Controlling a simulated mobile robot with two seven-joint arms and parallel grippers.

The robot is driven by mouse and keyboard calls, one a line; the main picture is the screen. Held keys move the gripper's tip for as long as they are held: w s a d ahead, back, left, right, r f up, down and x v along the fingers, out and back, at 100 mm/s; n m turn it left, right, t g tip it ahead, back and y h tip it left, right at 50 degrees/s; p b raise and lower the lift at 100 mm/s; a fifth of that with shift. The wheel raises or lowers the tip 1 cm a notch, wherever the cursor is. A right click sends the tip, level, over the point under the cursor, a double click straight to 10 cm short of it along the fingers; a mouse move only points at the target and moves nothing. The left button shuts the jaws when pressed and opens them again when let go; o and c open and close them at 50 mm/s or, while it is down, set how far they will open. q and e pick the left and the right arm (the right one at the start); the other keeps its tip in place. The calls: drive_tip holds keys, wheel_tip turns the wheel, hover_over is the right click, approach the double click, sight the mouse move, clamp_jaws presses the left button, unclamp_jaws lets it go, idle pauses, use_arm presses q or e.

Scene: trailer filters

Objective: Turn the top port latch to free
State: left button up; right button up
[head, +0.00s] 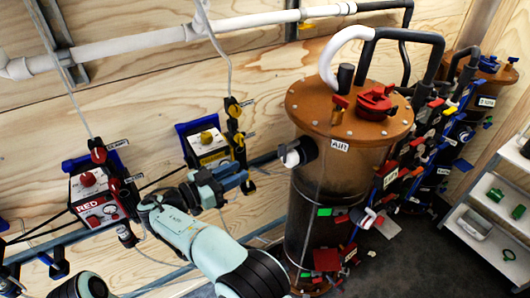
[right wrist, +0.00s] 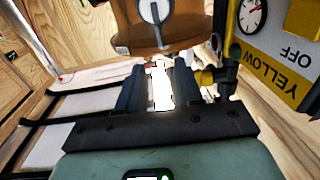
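The brown filter tank labelled AIR (head: 335,180) stands right of centre in the head view. Its orange lid carries a red knob (head: 376,98) and a small red-orange latch-like piece (head: 340,103); I cannot tell which is the top port latch. A white-capped black port (head: 297,153) sticks out of the tank's left side. My right gripper (head: 240,179) is left of this port, apart from the tank, with its fingers pointing right. In the right wrist view its two fingers (right wrist: 160,88) stand apart, with a bright white patch showing between them. My left gripper is out of view.
A yellow-labelled valve box (head: 208,145) is on the wooden wall just behind my right gripper; it is close in the right wrist view (right wrist: 285,60). A red box (head: 95,195) is further left. White shelves (head: 480,235) stand at the right.

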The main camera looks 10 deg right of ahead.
sight(282, 154)
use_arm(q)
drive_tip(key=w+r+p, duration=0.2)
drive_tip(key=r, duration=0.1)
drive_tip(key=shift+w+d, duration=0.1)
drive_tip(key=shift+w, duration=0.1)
use_arm(e)
drive_tip(key=x, duration=1.3)
drive_tip(key=shift+d, duration=0.3)
clamp_jaws()
